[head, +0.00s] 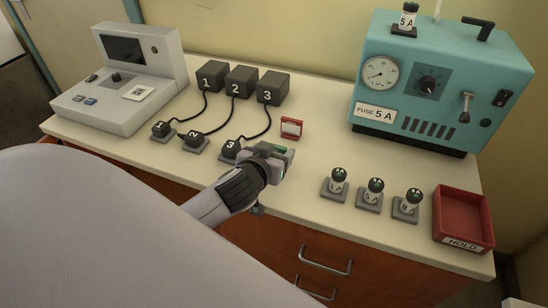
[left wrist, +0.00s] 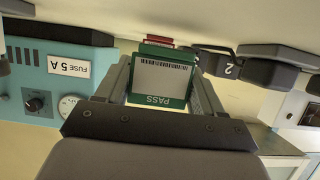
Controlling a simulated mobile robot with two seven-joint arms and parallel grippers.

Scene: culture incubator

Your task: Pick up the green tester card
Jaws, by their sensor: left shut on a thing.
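The green tester card (left wrist: 160,101) has a white face with a barcode and the word PASS, upside down in the left wrist view. It sits between the two fingers of my left gripper (left wrist: 160,85), which is shut on it. In the head view my left gripper (head: 272,154) is over the bench's front middle, and only a small green part of the card (head: 281,150) shows. Whether the card touches the bench is hard to tell. My right gripper is not in view.
A red card (head: 291,128) stands just behind my gripper. Plugs numbered 1 to 3 (head: 230,148) with cables to black boxes (head: 240,82) are to the left. Several fuses (head: 374,192), a red HOLD tray (head: 463,194) and a teal incubator (head: 440,60) are to the right. A grey tester (head: 125,100) is far left.

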